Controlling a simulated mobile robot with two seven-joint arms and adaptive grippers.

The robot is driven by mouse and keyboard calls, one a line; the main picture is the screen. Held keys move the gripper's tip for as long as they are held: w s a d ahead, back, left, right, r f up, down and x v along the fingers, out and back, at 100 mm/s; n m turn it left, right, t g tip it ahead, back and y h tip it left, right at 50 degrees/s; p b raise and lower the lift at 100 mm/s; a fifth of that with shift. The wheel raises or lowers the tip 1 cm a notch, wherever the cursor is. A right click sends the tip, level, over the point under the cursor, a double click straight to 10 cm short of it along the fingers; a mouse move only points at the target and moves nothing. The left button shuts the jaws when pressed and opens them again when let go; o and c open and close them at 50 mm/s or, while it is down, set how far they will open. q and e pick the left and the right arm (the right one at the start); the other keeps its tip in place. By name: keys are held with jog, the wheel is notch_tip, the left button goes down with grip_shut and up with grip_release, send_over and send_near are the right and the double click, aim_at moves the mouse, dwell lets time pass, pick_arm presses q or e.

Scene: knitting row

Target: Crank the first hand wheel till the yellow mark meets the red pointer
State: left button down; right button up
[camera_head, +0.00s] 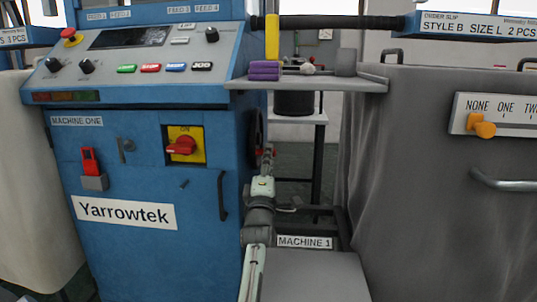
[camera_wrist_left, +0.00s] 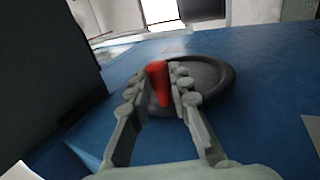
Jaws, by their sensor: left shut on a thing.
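The first hand wheel (camera_head: 257,128) is a dark wheel on the right side of the blue machine labelled MACHINE ONE. It shows nearly edge-on in the head view. In the left wrist view the wheel (camera_wrist_left: 217,78) is a dark grey disc with a raised rim against the blue panel. Its red handle (camera_wrist_left: 158,85) stands between the fingers of my left gripper (camera_wrist_left: 162,84), which is shut on it. In the head view my left gripper (camera_head: 267,155) is at the wheel's lower edge. I cannot make out the yellow mark or the red pointer. My right gripper is not in view.
The blue machine (camera_head: 140,240) stands left of my arm, with a red rotary switch (camera_head: 182,146) and a door handle (camera_head: 222,195) on its front. A grey shelf (camera_head: 340,84) with purple folded pieces (camera_head: 265,70) juts out above the wheel. A grey bin (camera_head: 430,200) stands at right.

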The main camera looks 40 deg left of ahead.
pick_arm(q)
jog(key=shift+w+a, duration=0.1)
jog(key=c, duration=1.4)
grip_release()
